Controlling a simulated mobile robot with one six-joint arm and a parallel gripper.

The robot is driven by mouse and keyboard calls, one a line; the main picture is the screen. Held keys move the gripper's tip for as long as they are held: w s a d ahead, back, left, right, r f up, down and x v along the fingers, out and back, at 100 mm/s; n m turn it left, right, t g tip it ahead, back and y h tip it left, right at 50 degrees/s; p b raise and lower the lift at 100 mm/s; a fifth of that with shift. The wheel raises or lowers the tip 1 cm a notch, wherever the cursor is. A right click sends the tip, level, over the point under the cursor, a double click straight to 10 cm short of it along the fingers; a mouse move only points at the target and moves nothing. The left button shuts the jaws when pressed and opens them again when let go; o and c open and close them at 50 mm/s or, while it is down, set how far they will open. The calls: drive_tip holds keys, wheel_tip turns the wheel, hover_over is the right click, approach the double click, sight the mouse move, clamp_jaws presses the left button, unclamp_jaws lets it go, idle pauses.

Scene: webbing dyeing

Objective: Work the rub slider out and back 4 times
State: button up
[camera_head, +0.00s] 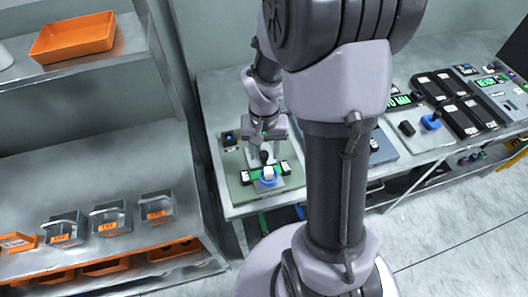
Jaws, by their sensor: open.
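The likely rub slider is a small white block on a blue round base (268,173), with a dark knob just behind it. It sits on a green-grey board (237,190) on the bench, between two small black-and-white blocks. My gripper (266,152) is open and points down, directly above and slightly behind the block. I cannot tell whether the fingers touch the knob. My arm covers the board's right side and the middle of the bench.
A shelf unit at left holds an orange tray (73,38) and several grey bins (108,219) with orange labels. Right of my arm, the bench carries black panels (467,117), a blue knob (431,121) and a green-lit display (485,82). The floor in front is clear.

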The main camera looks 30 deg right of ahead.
clamp_jaws()
idle(1.4)
